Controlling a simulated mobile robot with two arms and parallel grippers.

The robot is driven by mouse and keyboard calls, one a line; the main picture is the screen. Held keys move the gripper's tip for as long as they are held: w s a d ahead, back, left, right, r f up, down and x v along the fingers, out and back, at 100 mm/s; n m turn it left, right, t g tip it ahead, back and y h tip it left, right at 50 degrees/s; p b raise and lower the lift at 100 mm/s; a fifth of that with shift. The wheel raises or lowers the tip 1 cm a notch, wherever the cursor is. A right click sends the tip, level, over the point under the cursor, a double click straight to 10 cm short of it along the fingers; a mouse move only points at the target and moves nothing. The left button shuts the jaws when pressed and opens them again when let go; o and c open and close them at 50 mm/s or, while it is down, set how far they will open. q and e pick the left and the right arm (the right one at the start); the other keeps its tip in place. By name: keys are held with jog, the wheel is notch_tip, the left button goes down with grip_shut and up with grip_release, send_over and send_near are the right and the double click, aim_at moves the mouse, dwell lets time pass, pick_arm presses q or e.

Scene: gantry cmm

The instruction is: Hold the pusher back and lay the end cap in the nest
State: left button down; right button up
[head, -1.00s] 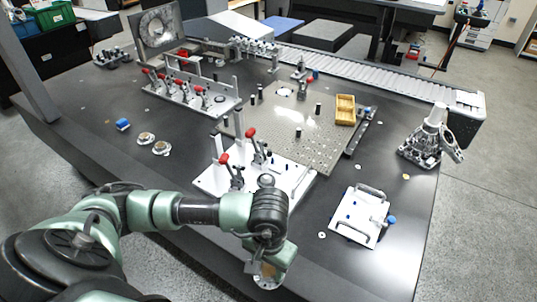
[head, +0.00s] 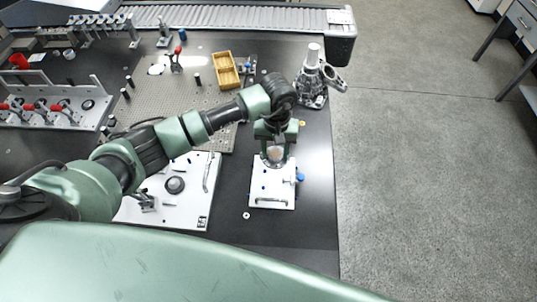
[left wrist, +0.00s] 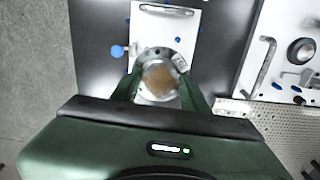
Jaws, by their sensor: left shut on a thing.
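My left gripper (head: 273,148) is shut on the end cap (head: 274,156), a round silver flanged part with a brownish centre. In the left wrist view the end cap (left wrist: 158,78) sits between the two green fingers. It is over the far part of a small white fixture plate (head: 268,196), also seen in the left wrist view (left wrist: 165,32). Whether it touches the plate I cannot tell. A blue knob (head: 300,178), perhaps the pusher's, sticks out at the plate's right side. The nest is not made out, probably hidden by the cap and gripper. My right gripper is out of view.
A larger white clamp plate (head: 190,208) lies left of the fixture, under my arm. A grey metal casting (head: 313,85) stands behind to the right. The table's right edge is close.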

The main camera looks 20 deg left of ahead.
pick_arm(q)
jog(key=shift+w+d+f, duration=0.1)
jog(key=shift+f, duration=0.1)
notch_tip(320, 180, down, 7)
jog(key=b, duration=0.4)
jog(key=shift+r, duration=0.1)
